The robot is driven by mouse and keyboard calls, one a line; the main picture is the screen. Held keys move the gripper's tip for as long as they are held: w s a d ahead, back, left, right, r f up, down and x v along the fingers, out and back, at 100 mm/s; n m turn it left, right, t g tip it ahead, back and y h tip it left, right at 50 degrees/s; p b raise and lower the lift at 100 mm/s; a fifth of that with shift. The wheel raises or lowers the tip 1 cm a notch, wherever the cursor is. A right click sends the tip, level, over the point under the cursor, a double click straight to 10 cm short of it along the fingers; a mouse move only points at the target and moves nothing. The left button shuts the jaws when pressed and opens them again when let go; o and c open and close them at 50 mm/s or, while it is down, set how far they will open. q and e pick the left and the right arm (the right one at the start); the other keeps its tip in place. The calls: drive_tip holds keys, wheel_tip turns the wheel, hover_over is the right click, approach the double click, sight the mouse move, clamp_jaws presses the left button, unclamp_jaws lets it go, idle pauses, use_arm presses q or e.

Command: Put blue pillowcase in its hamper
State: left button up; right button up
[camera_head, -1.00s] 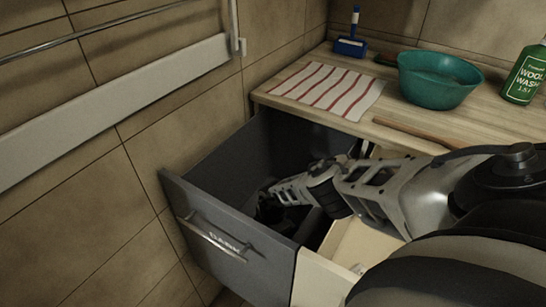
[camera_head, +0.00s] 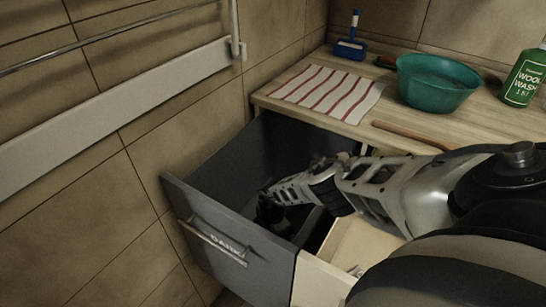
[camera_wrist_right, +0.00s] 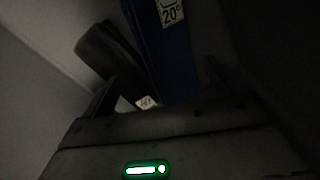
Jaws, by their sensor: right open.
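My right arm reaches into the open dark grey drawer hamper (camera_head: 215,232), whose front label reads "DARK". My right gripper (camera_head: 270,208) is low inside it, mostly in shadow. In the right wrist view the gripper (camera_wrist_right: 158,75) is open. A blue cloth (camera_wrist_right: 178,55) with a white "20°" tag lies between and beyond its fingers; this looks like the blue pillowcase. I cannot tell whether the fingers touch it. A dark rolled item (camera_wrist_right: 108,50) lies left of it, and a small white tag shows near the left finger. My left gripper is not in view.
A cream drawer (camera_head: 322,278) is beside the dark one. The wooden counter (camera_head: 400,118) behind holds a striped cloth (camera_head: 328,90), a teal bowl (camera_head: 438,82), a green wool-wash bottle (camera_head: 524,78) and a blue-handled tool (camera_head: 351,45). A tiled wall stands close on the left.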

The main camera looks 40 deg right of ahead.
wheel_tip(320, 180, up, 11)
idle(0.5)
drive_tip(key=shift+f, duration=0.1)
idle(0.4)
